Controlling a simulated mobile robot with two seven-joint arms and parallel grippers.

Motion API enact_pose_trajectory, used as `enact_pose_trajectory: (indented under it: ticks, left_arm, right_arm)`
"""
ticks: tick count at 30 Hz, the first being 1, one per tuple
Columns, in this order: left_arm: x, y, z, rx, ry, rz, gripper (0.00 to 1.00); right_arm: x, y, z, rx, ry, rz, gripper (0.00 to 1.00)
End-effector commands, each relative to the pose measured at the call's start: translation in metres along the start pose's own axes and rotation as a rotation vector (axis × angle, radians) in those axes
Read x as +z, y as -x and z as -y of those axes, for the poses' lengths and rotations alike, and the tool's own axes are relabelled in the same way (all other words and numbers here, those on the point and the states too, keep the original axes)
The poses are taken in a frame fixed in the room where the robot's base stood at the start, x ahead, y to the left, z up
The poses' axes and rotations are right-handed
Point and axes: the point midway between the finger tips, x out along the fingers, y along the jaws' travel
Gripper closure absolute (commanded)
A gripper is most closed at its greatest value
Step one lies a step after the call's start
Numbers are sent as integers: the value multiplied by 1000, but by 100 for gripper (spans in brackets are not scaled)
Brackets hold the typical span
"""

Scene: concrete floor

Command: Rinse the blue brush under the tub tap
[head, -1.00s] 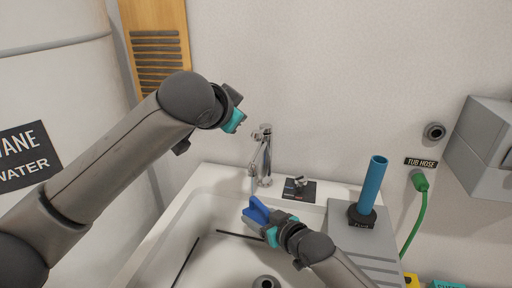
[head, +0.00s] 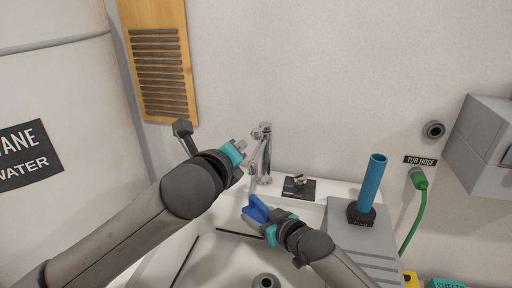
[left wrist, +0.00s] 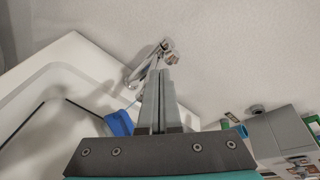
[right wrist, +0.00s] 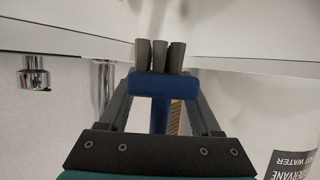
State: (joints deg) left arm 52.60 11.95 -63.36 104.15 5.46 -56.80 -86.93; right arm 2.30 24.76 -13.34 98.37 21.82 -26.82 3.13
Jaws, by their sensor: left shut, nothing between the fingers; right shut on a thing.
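The blue brush (head: 257,211) is held by my right gripper (head: 272,229) over the white tub (head: 215,258). In the right wrist view the brush (right wrist: 162,86) sits between the fingers with its grey bristles (right wrist: 160,55) showing. The chrome tap (head: 263,155) stands at the tub's back edge, just behind and above the brush. My left gripper (head: 243,147) is shut and empty beside the tap's upper part. In the left wrist view its fingertips (left wrist: 160,73) appear just below the tap head (left wrist: 163,48); I cannot tell whether they touch.
A blue upright tube (head: 371,182) stands on the grey ledge (head: 350,240) at right. A green hose (head: 416,215) hangs below the TUB HOSE label. A wooden slatted board (head: 160,65) is on the wall. A drain (head: 266,281) shows in the tub.

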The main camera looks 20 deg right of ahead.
Motion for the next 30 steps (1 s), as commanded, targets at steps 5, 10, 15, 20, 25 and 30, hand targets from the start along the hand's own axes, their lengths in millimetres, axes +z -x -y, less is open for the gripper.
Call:
enact_pose_trajectory:
  ticks: [5, 10, 15, 20, 25, 30]
  left_arm:
    - [-14, 7, -4, -31, -307, 17, 100]
    - [-23, 12, -6, -53, -534, 37, 100]
    - [-27, 15, -6, -62, -655, 49, 100]
    - [-28, 11, -5, -65, -686, 53, 100]
    - [-27, -5, -4, -65, -684, 53, 100]
    - [-27, -26, -3, -63, -682, 51, 100]
  right_arm:
    - [-1, 0, 0, 0, 0, -2, 96]
    - [-1, 0, 0, 0, 0, -2, 96]
    - [-1, 0, 0, 0, 0, -2, 96]
    - [-1, 0, 0, 0, 0, -2, 96]
    - [-1, 0, 0, 0, 0, -2, 96]
    - [-1, 0, 0, 0, 0, -2, 96]
